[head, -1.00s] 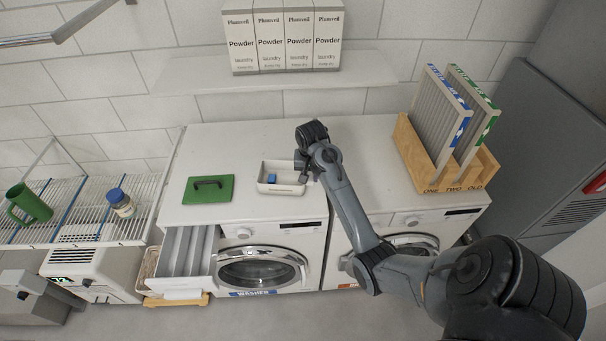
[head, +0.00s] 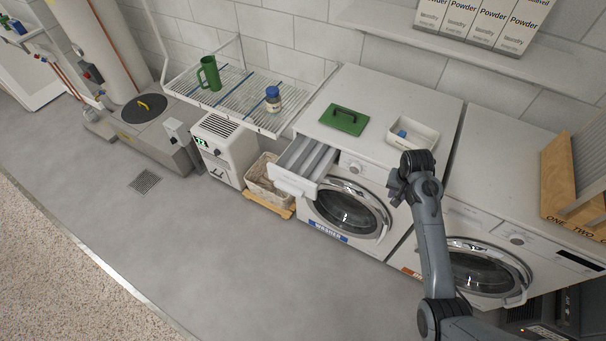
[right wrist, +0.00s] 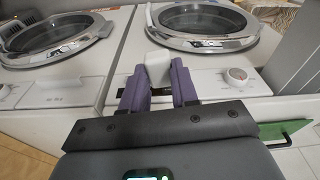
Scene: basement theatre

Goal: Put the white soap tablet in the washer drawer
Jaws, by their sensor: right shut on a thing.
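The white soap tablet (right wrist: 157,69) is held between the purple fingers of my right gripper (right wrist: 160,88) in the right wrist view. In the head view my right gripper (head: 396,190) hangs in front of the washer's upper right side, and the tablet cannot be made out there. The washer drawer (head: 292,181) is pulled open at the washer's top left, its long compartments empty as far as I see. The gripper is well to the right of it. The white tray (head: 428,135) on top of the washer holds a blue tablet (head: 402,134). My left gripper is not in view.
A green lid with a handle (head: 344,121) lies on the washer top behind the drawer. A wire shelf (head: 240,98) with a green mug (head: 209,73) and jar (head: 273,98) is at left. A basket (head: 262,180) stands beside the washer. The floor in front is clear.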

